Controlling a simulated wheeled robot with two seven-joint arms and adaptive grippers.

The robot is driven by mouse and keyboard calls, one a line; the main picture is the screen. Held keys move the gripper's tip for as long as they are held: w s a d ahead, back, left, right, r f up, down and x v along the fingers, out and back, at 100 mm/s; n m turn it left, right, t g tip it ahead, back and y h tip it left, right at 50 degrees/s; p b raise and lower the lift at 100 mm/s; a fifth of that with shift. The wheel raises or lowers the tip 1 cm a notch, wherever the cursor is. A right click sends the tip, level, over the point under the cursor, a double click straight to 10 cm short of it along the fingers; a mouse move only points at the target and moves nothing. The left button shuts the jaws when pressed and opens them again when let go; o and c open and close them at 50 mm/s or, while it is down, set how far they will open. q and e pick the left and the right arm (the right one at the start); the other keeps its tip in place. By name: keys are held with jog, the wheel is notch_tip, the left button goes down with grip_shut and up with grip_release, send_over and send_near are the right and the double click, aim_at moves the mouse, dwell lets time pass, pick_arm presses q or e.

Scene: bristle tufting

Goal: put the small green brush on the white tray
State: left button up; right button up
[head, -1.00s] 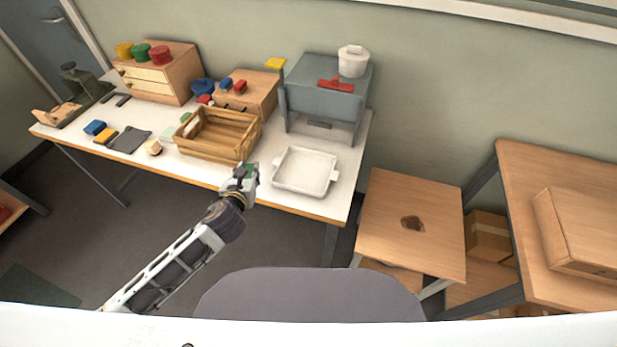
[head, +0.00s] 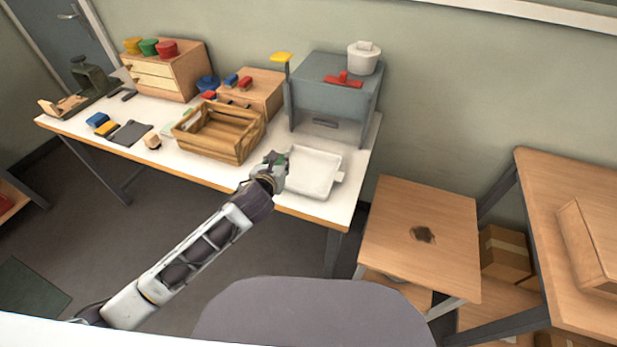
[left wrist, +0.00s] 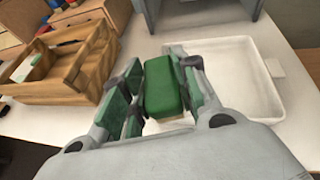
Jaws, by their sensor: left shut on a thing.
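My left gripper (head: 274,163) is shut on the small green brush (left wrist: 165,88), which sits between its green-padded fingers in the left wrist view. A pale strip shows at the near end of the brush. In the head view the gripper hides most of the brush. The white tray (head: 318,187) lies on the table right of the gripper, empty where it shows. The gripper is at the tray's left edge and seems to be above the table; its exact height I cannot tell. My right gripper is not in view.
A wooden crate (head: 238,148) stands just left of the gripper; a green-and-white thing (left wrist: 25,67) lies in it. A grey cabinet (head: 330,100) stands behind the tray. Blue and yellow blocks and a dark cloth (head: 130,134) lie further left.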

pick_arm(q)
jog(key=w+d+r+m+h+b, duration=0.1)
jog(key=w+d+b, duration=0.1)
jog(key=d+b, duration=0.2)
jog(key=w+d+r+m+h+b, duration=0.1)
jog(key=w+d+b, duration=0.2)
jog(key=d, duration=0.6)
jog(key=shift+m+g+h+b, duration=0.3)
jog(key=shift+m+h+b, duration=0.1)
jog(key=shift+b, duration=0.5)
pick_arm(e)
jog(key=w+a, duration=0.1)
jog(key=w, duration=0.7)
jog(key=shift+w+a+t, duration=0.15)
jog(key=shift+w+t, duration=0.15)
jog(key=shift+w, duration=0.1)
pick_arm(q)
jog(key=shift+s, duration=0.1)
jog(key=shift+f+b, duration=0.65)
jog(key=shift+f, duration=2.2)
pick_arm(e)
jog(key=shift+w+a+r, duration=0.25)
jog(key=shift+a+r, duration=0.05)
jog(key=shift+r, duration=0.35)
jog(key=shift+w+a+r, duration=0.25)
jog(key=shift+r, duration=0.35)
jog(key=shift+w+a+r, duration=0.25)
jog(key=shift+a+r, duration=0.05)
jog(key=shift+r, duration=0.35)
